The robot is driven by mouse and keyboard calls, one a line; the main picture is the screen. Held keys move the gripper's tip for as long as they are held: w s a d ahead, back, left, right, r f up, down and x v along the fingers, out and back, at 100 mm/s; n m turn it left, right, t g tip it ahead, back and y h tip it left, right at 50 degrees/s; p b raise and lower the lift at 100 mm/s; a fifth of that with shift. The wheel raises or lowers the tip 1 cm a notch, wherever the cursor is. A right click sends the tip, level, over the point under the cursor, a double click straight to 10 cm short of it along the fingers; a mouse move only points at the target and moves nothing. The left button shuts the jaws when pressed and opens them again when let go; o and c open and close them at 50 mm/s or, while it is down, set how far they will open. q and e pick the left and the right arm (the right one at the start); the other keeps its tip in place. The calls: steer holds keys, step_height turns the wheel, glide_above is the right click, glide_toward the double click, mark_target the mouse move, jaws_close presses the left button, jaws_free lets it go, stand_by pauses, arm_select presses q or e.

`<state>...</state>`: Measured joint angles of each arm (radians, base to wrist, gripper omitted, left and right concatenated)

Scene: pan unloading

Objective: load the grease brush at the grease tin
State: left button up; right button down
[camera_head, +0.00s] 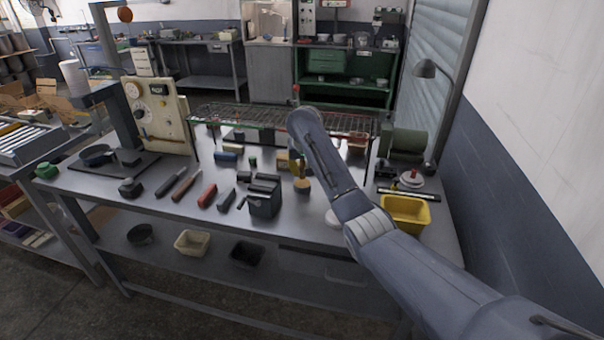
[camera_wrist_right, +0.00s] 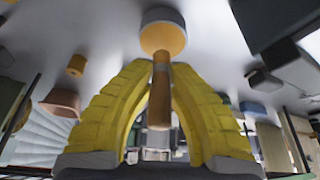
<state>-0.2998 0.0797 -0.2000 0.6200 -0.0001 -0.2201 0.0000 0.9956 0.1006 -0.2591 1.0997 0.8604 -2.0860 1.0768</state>
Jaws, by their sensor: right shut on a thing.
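My right gripper (camera_head: 295,166) is over the middle of the workbench, with its yellow fingers pointing down. In the right wrist view the fingers (camera_wrist_right: 160,75) close on the grease brush (camera_wrist_right: 159,108), which has a wooden handle. The brush's narrow far end reaches the grease tin (camera_wrist_right: 163,38), a round grey-walled tin with a tan top. Whether the tip touches the grease or hangs just above it, I cannot tell. The tin also shows in the head view (camera_head: 302,185), directly below the fingers. My left gripper is not in view.
A dark block-like holder (camera_head: 264,198) stands left of the tin. Several hand tools lie further left, including a red-handled one (camera_head: 207,195). A wire rack (camera_head: 235,115) spans the back.

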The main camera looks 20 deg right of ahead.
steer(key=shift+r, duration=2.4)
